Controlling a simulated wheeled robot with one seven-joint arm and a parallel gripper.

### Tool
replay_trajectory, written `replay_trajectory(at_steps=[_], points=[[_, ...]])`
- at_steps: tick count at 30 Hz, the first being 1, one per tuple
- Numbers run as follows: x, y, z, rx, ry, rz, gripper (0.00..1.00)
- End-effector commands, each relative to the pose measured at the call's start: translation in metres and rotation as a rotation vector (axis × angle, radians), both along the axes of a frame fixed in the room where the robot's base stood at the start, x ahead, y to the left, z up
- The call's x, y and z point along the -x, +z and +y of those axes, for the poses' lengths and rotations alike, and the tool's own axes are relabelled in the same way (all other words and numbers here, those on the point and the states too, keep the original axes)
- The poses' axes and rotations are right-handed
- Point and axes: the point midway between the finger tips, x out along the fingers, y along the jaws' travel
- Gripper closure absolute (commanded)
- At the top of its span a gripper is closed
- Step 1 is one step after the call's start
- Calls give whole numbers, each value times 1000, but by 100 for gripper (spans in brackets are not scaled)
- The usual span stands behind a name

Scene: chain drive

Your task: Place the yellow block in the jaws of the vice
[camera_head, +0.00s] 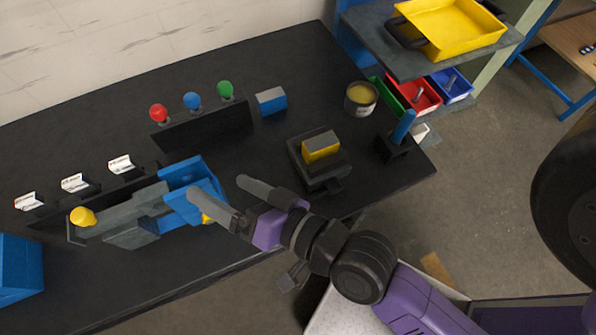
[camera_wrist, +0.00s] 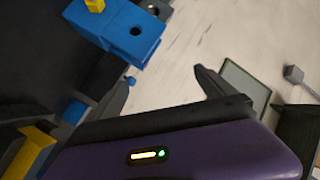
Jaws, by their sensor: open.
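The yellow block (camera_head: 320,147) has a grey top and rests on a small black stand on the bench, right of my gripper. One finger overlaps the vice in the head view and partly hides a small yellow part there. The wrist view shows both fingers (camera_wrist: 162,88) spread, with a blue part beyond them.
A blue block (camera_head: 271,101) and a rack of red, blue and green knobs (camera_head: 192,103) stand behind. A tin (camera_head: 361,97) and a blue-handled tool in a holder (camera_head: 400,135) stand right of the black stand. Shelving with a yellow tray (camera_head: 450,28) is at the back right.

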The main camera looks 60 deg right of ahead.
Motion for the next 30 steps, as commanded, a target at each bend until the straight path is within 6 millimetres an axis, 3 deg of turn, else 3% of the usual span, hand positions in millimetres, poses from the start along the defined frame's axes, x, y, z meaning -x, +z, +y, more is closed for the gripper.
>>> replay_trajectory(at_steps=[1,6,12,18,26,30], points=[[26,-14,-3,70,2,35,6],[101,-32,-28,369,35,90,6],[159,-28,-52,666,134,97,6],[178,-21,-61,788,187,82,6],[179,-20,-62,793,188,80,6],[178,-30,-61,791,187,81,6]])
